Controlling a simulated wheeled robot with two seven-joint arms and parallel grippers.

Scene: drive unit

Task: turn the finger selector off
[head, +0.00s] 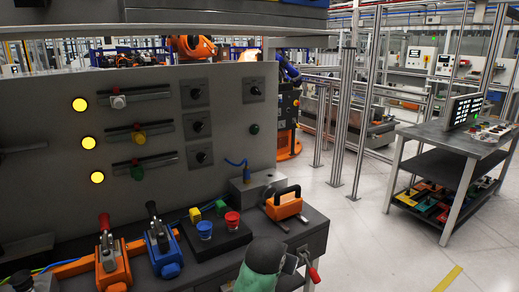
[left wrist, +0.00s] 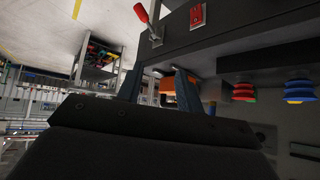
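On the grey upright panel are several black rotary selectors on square plates: the upper (head: 196,94), middle (head: 198,126) and lower (head: 201,157) of a column, and another at the right (head: 254,91). I cannot tell which is the finger selector or how its pointer is set. In the left wrist view, my left gripper (left wrist: 160,88) has its fingers apart, with part of the orange box (left wrist: 180,94) showing beyond them. I cannot make out its fingers in the head view. My right gripper is in neither view.
Sliders with white (head: 118,102), yellow (head: 139,137) and green (head: 137,172) knobs sit beside yellow lamps (head: 88,143). Below stand orange (head: 112,264) and blue (head: 162,248) levers, blue and red buttons (head: 232,221) and the handled orange box (head: 284,207).

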